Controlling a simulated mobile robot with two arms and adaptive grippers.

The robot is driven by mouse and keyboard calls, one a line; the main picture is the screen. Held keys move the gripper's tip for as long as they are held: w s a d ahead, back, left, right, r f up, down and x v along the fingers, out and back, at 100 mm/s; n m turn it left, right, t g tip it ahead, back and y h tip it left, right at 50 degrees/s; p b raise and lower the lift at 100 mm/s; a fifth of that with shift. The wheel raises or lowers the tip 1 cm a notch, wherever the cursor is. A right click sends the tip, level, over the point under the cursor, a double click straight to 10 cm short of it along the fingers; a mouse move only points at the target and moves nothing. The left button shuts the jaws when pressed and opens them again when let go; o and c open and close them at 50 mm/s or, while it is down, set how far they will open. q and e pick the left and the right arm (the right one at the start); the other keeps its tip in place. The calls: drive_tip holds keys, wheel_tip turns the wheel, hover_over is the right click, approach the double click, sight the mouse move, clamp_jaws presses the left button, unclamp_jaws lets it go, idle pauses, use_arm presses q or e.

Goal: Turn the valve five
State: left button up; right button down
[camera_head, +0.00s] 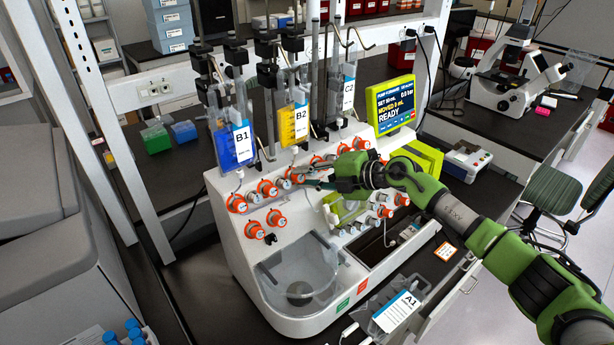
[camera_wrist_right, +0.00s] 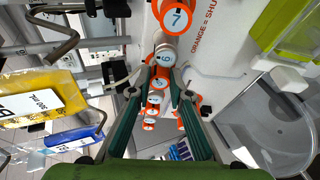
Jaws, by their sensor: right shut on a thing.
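The valves are white-capped knobs with orange collars in rows on the white cell processor (camera_head: 235,215). My right gripper (camera_head: 298,180) reaches in from the right to the upper row, its fingers pointing left. In the right wrist view, its green fingers (camera_wrist_right: 160,94) stand on either side of a valve knob, which I take as valve five (camera_wrist_right: 159,84); its number is hard to read. Valve six (camera_wrist_right: 166,59) and valve seven (camera_wrist_right: 179,18) follow above it in that view. The gripper is shut on the knob. My left gripper is in neither view.
Bags B1 (camera_head: 236,148), B2 (camera_head: 295,122) and C2 (camera_head: 347,92) hang above the valves. A green-framed screen (camera_head: 391,105) reads READY. A clear basin (camera_head: 300,270) and bag A1 (camera_head: 398,308) are lower down. Neighbouring knobs stand close to my fingers.

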drive_tip(key=shift+f, duration=0.1)
drive_tip(key=c, duration=1.9)
unclamp_jaws()
drive_tip(key=v, duration=1.2)
